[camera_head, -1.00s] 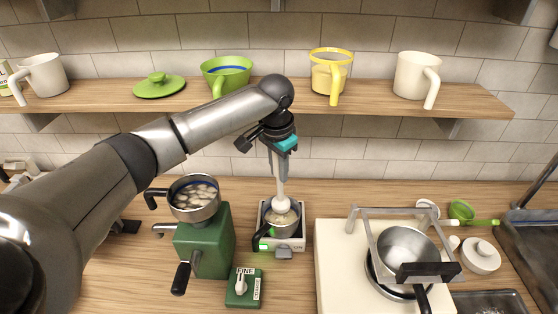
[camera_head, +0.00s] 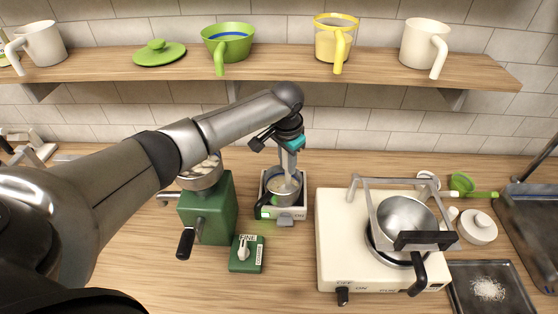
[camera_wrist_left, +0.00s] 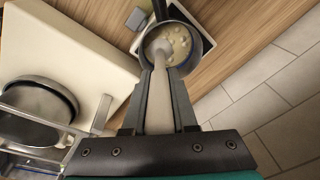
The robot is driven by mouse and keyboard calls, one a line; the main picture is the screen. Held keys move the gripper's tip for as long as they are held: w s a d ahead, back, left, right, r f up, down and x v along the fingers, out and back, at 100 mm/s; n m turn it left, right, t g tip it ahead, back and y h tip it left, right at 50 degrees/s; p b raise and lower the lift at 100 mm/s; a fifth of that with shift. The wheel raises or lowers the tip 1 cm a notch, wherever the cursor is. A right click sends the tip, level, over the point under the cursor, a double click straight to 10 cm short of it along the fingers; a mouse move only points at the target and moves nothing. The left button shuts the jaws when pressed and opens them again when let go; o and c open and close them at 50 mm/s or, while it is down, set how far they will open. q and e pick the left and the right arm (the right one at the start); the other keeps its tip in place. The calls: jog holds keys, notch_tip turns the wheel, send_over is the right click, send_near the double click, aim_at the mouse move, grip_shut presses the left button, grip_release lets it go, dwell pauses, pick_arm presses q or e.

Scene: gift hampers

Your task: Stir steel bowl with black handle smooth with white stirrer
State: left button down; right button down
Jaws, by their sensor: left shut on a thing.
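My left gripper (camera_head: 289,160) is shut on the white stirrer (camera_head: 288,187) and holds it pointing down. The stirrer's handle (camera_wrist_left: 160,105) is between the fingers in the left wrist view. The steel bowl with black handle (camera_head: 272,187) stands under the gripper on a white scale-like base (camera_head: 299,213). The stirrer's head is inside the bowl, in pale contents with several round lumps (camera_wrist_left: 177,36). The head's lower end is hidden in the contents. The bowl's black handle (camera_head: 262,200) points to the front left. My right gripper is not in view.
A green grinder (camera_head: 208,215) with a pot on top stands left of the bowl, partly behind my arm. A green knob box (camera_head: 246,255) is in front. A white stove (camera_head: 335,225) with a steel pan (camera_head: 402,214) is at right. A wooden shelf (camera_head: 280,70) runs above.

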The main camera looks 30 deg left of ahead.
pick_arm(q)
jog(key=shift+s+a, duration=0.25)
jog(key=shift+a, duration=0.55)
jog(key=shift+s+a, duration=0.25)
jog(key=shift+a, duration=0.55)
jog(key=shift+s+d, duration=0.4)
jog(key=shift+d, duration=0.2)
